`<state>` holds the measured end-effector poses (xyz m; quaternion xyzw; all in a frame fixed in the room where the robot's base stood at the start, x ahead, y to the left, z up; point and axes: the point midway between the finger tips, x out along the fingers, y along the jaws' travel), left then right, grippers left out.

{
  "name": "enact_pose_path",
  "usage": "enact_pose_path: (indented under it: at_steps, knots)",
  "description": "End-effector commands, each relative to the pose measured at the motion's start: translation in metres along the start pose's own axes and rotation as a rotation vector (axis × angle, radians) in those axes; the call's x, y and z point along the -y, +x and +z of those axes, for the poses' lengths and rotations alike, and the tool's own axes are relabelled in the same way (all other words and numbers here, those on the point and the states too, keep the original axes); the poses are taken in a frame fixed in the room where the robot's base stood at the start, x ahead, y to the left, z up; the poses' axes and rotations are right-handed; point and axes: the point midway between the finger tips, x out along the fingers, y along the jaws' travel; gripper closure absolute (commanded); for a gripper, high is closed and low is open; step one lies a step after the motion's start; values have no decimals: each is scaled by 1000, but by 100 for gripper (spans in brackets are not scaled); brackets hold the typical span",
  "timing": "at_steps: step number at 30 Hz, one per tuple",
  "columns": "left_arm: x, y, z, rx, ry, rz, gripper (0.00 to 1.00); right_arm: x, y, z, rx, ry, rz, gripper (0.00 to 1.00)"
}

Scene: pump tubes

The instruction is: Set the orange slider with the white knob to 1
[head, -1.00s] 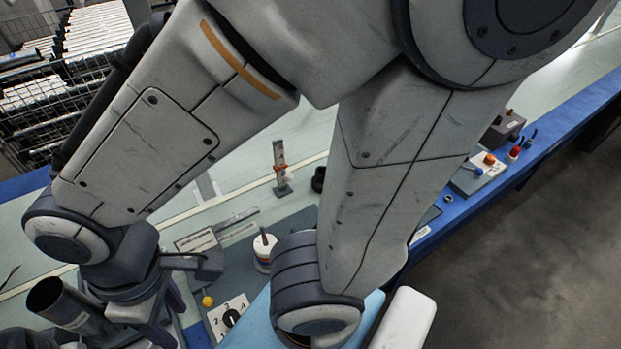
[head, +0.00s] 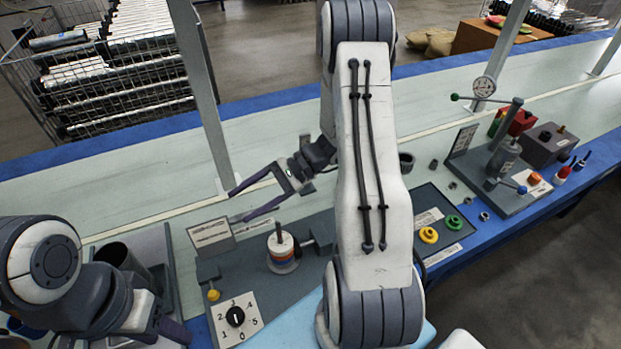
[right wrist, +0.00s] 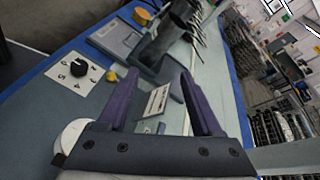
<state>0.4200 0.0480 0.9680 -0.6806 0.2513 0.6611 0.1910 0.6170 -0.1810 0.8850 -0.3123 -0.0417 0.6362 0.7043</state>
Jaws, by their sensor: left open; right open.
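I cannot clearly make out the orange slider with the white knob in either current view. In the head view, my right arm and gripper cover the area behind the ringed post; a small grey piece beside the gripper may be part of its stand. My right gripper (head: 234,206) is open and empty, its purple fingers pointing left above the bench. The same open fingers show in the right wrist view (right wrist: 158,88). My left gripper (head: 172,333) is open at the lower left, partly cut off by the frame's bottom edge.
A numbered dial (head: 236,317), a yellow knob (head: 213,295), a ringed post (head: 281,250) and a labelled box (head: 212,236) stand near my right gripper. A gauge stand (head: 508,150) is further right. A grey upright (head: 205,100) rises behind the gripper.

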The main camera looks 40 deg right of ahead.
Motion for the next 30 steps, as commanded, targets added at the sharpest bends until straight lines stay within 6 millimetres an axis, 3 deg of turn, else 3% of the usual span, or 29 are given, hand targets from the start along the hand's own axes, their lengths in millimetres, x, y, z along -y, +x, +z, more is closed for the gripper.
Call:
enact_pose_path:
  at_steps: [1,6,9,13,16,19,30]
  knots:
    - [1,9,0,0,0,0,50,-3,-26,-40,-18,84,-172,34]
    - [2,20,1,0,0,0,50,-23,-115,-134,-100,240,-671,34]
    - [2,25,1,0,0,0,50,-48,-159,-170,-156,292,-895,34]
    - [2,28,2,0,0,0,50,-76,-194,-197,-211,327,-1074,34]
    - [2,28,2,0,0,0,50,-85,-205,-205,-232,336,-1134,34]
    - [2,27,1,0,0,0,50,-80,-205,-209,-237,337,-1148,34]
    - [1,19,1,0,0,0,50,-24,-177,-231,-235,337,-1140,34]
